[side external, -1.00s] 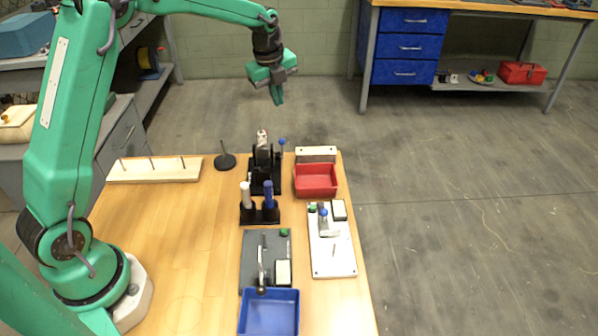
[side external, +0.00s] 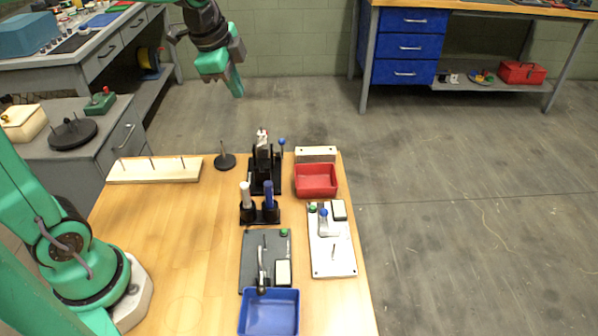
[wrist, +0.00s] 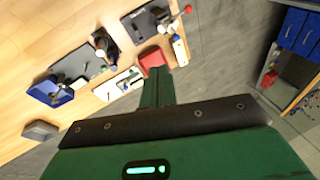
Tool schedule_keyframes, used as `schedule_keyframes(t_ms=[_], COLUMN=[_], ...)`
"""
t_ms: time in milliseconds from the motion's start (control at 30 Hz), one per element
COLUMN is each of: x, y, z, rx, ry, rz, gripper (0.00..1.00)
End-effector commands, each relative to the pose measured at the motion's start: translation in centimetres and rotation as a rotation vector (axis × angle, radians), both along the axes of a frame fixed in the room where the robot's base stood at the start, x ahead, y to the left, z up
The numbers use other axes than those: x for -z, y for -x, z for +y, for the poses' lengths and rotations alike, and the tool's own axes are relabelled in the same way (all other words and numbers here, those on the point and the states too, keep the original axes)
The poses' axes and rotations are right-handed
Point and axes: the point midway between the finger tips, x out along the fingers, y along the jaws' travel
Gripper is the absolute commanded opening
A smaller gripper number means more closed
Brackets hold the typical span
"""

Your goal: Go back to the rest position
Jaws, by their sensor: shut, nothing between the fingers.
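My gripper (side external: 238,88) is green with a dark wrist and hangs in the air above and beyond the back of the wooden table (side external: 190,225). It is shut and empty, well clear of everything on the table. In the wrist view its green fingers (wrist: 158,88) are together and point toward the table's edge near the red bin (wrist: 152,58). My arm is raised, and its upper links leave the top of the side view.
The table holds a blue bin (side external: 269,313), the red bin (side external: 316,181), a grey plate fixture (side external: 250,248), a white plate fixture (side external: 335,262), a black holder (side external: 259,216) with upright tools, and a pegged board (side external: 154,171). Bare floor (side external: 460,200) lies right.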

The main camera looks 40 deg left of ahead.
Motion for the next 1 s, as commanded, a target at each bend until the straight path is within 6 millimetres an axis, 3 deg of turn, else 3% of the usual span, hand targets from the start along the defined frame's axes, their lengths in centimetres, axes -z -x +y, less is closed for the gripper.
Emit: schedule_keyframes(t_ms=[267, 600, 800, 1000], x=[-0.9, 0.1, 1.2, 1.8], y=[6.1, 12.9, 15.6, 16.7], z=[-1.2, -2.2, -2.5, -2.6], rx=[-0.296, -0.648, -0.808, -0.876], ry=[0.120, 0.288, 0.373, 0.410], rz=[-0.061, -0.121, -0.143, -0.150], gripper=[0.00, 0.00, 0.00, 0.00])
